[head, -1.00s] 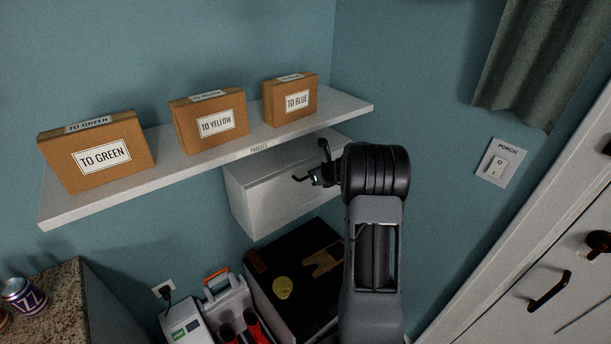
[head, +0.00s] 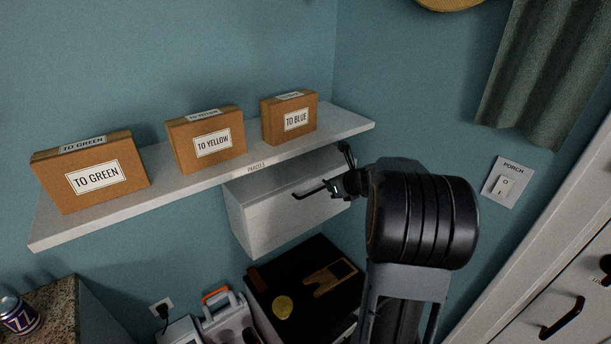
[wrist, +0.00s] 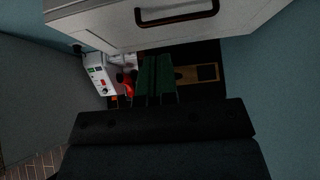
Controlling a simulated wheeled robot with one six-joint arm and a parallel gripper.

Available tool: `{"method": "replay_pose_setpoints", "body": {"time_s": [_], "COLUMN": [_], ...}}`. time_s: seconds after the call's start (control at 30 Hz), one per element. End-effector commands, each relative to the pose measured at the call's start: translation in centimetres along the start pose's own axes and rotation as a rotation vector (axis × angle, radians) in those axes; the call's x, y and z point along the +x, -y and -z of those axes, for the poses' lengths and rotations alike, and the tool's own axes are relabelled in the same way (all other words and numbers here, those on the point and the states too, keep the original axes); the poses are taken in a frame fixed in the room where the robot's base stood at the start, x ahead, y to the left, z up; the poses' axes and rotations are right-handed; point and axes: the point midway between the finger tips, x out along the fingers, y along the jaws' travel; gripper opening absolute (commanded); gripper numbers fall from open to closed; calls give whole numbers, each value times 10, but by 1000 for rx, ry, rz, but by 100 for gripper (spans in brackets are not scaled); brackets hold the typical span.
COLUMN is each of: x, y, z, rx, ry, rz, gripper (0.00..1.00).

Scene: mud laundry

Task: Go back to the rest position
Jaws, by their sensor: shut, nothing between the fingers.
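My gripper (head: 338,188) is in front of the right part of the white wall box under the shelf, partly hidden behind my own wrist in the head view. In the wrist view its dark fingers (wrist: 156,75) are together with nothing between them. The white wall box (head: 262,208) is closed, and its dark bar handle (wrist: 177,18) shows at the top of the wrist view. I cannot tell the exact gap between my gripper and the box.
A white shelf (head: 140,208) bears boxes marked TO GREEN (head: 80,190), TO YELLOW (head: 190,158) and TO BLUE (head: 275,128). Below is a dark surface (head: 320,252) with a yellow disc (head: 282,306). A PORCH switch (head: 504,184) and door (head: 570,260) are at right.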

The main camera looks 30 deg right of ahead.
Motion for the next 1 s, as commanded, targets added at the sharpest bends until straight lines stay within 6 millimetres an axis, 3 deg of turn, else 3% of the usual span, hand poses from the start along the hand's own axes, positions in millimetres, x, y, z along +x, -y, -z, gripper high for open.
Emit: {"method": "replay_pose_setpoints", "body": {"time_s": [0.27,0.37,0.47,0.57,0.63,0.8,0.9,1.0], "x": [4,8,8,-8,-27,-88,-118,-139], "y": [13,14,2,-32,-66,-144,-174,-193], "z": [1,10,40,61,72,98,109,114], "rx": [-50,-216,-504,-923,-1269,-2079,-2420,-2640], "ry": [-5,-34,-117,-184,-211,-224,-227,-239], "rz": [-8,-41,-133,-283,-418,-740,-863,-906], "gripper": [0,0,0,0,0,0,0,0]}}
